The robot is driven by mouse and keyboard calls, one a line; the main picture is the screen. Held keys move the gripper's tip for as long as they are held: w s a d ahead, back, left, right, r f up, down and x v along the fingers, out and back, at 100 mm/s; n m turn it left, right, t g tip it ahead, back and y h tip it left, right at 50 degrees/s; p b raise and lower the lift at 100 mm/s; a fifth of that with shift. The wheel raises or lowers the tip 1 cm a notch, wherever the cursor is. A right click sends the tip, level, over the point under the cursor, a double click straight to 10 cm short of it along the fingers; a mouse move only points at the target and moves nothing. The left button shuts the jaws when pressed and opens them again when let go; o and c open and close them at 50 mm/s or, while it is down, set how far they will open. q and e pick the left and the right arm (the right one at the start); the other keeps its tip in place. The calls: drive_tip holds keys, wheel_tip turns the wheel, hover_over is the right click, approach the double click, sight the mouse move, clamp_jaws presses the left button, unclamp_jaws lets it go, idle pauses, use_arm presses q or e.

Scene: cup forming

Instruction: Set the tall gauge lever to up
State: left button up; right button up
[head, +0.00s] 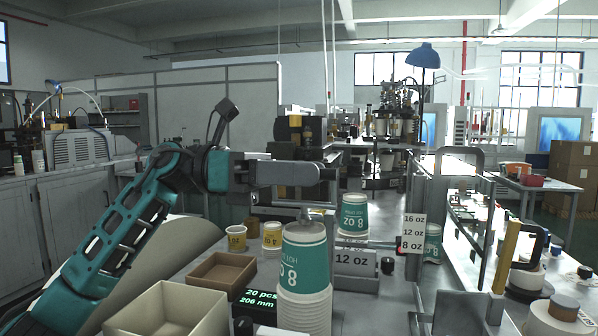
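A sign reading 16 oz, 12 oz, 8 oz (413,232) stands right of centre, with a thin horizontal bar (385,244) reaching toward it. A dark round knob (387,265) shows just below, beside a 12 OZ plate (354,262). I cannot tell for sure which of these parts is the tall gauge lever, or its setting. My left gripper (328,173) points right, above a tall stack of upturned 8 OZ cups (305,268), seemingly apart from it. It is seen side-on, so its opening is unclear. My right gripper is not in view.
A brown tray (222,272), a cream box (168,312) and a display reading 20 pcs, 206 mm (262,299) sit left of the stack. More teal cups (354,212) stand behind. A yellow upright bar (507,256) rises at right.

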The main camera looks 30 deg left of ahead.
use_arm(q)
clamp_jaws()
idle(0.4)
